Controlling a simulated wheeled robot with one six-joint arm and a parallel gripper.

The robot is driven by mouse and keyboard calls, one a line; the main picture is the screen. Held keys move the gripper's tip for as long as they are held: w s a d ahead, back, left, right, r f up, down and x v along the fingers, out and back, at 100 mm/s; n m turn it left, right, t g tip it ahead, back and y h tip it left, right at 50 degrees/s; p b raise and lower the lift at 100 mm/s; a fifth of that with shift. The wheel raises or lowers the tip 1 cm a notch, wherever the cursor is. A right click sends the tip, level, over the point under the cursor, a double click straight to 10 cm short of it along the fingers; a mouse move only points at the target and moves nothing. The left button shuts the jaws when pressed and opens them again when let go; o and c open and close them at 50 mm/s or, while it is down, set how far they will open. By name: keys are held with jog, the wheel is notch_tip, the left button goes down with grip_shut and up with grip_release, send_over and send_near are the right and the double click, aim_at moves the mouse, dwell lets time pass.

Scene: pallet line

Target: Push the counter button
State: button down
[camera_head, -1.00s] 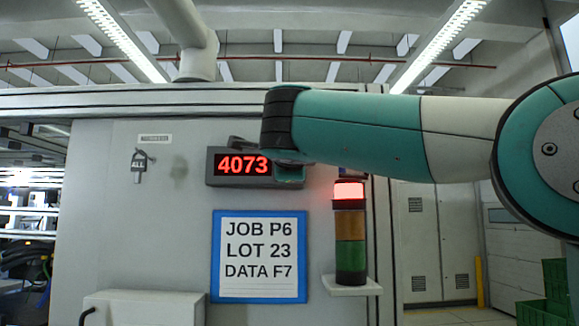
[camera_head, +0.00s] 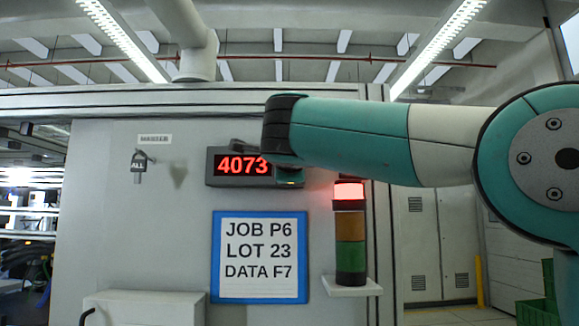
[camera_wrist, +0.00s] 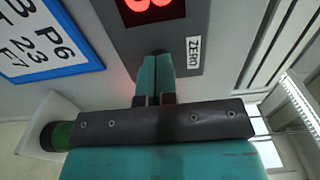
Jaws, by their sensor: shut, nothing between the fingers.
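The counter (camera_head: 228,168) is a dark box on the grey cabinet wall, with red digits reading 4073 in the head view. Its last digits are close to my wrist. In the wrist view its casing (camera_wrist: 121,38) shows with part of a red digit and a white ZERO label (camera_wrist: 193,52). My gripper (camera_wrist: 155,54) is shut and empty, its teal fingers pointing at the casing beside that label. I cannot make out the button; the fingertips may cover it. Whether they touch the casing is not clear.
A blue-framed sign (camera_head: 259,299) hangs below the counter. A signal tower (camera_head: 350,225) with its red top lit stands on a small shelf to the right. A key or padlock (camera_head: 139,165) hangs at left under a MASTER label. A grey box (camera_head: 145,308) juts out lower left.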

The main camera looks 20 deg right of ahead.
jog(key=shift+w, duration=0.25)
jog(key=shift+b+v, duration=1.3)
jog(key=shift+v, duration=1.2)
